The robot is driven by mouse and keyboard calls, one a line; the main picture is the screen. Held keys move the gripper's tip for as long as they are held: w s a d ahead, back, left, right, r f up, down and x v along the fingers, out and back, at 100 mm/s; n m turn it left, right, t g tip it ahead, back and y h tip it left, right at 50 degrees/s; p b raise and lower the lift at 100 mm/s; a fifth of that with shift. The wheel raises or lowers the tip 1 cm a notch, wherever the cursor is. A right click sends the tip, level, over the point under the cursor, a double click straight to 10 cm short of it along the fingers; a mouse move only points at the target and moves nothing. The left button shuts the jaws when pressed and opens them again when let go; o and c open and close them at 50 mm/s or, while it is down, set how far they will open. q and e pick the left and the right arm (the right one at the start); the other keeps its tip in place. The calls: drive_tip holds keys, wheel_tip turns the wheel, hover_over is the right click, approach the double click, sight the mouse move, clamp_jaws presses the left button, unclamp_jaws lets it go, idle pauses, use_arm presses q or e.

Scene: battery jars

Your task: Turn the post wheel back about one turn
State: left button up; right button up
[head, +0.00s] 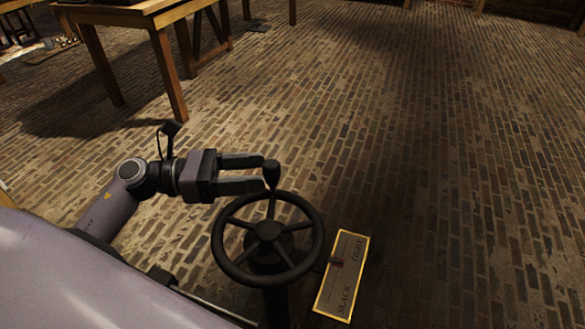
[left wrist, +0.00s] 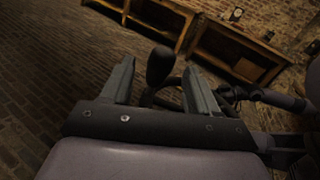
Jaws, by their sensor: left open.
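The post wheel (head: 230,253) is a dark spoked handwheel on a dark post, in the lower middle of the head view. A dark knob handle (head: 271,174) stands up from its far rim. My left gripper (head: 262,174) is open, with its fingertips reaching to the knob at the wheel's far side. In the left wrist view the knob (left wrist: 159,66) shows between the two spread fingers of my left gripper (left wrist: 158,85). I cannot tell whether either finger touches it. My right gripper is in neither view.
A yellow-edged plate (head: 342,275) lettered SLACK and TIGHT, with a small dark red marker (head: 337,261), is just right of the wheel. A wooden table (head: 130,15) stands at the upper left. The brick floor to the right is clear.

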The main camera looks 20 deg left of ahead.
sight(284, 190)
use_arm(q)
drive_tip(key=x, duration=0.6)
drive_tip(key=shift+d+p, duration=0.1)
drive_tip(key=shift+p, duration=0.25)
drive_tip(key=shift+c, duration=0.2)
clamp_jaws()
